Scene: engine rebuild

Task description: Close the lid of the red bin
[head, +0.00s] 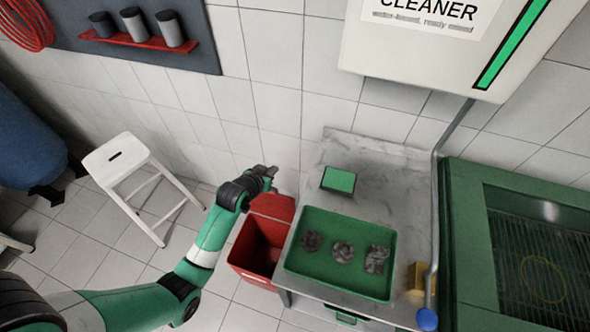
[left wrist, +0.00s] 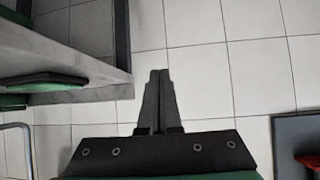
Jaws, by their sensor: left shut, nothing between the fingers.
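The red bin (head: 252,262) stands on the floor at the left side of the metal bench. Its dark inside shows from above, so it is open. Its red lid (head: 273,207) stands raised at the back of the bin, toward the wall. My left gripper (head: 270,171) is just above and behind the lid's upper edge; I cannot tell whether it touches it. In the left wrist view the two fingers (left wrist: 158,76) are shut together with nothing between them. The bin is not clearly seen in that view. My right gripper is not in view.
The metal bench (head: 335,147) holds a green tray (head: 330,273) with several grey parts, close to the bin's right. A small green-topped box (head: 339,180) sits behind the tray. A white stool (head: 115,155) stands to the left. The tiled wall (head: 277,107) is close behind.

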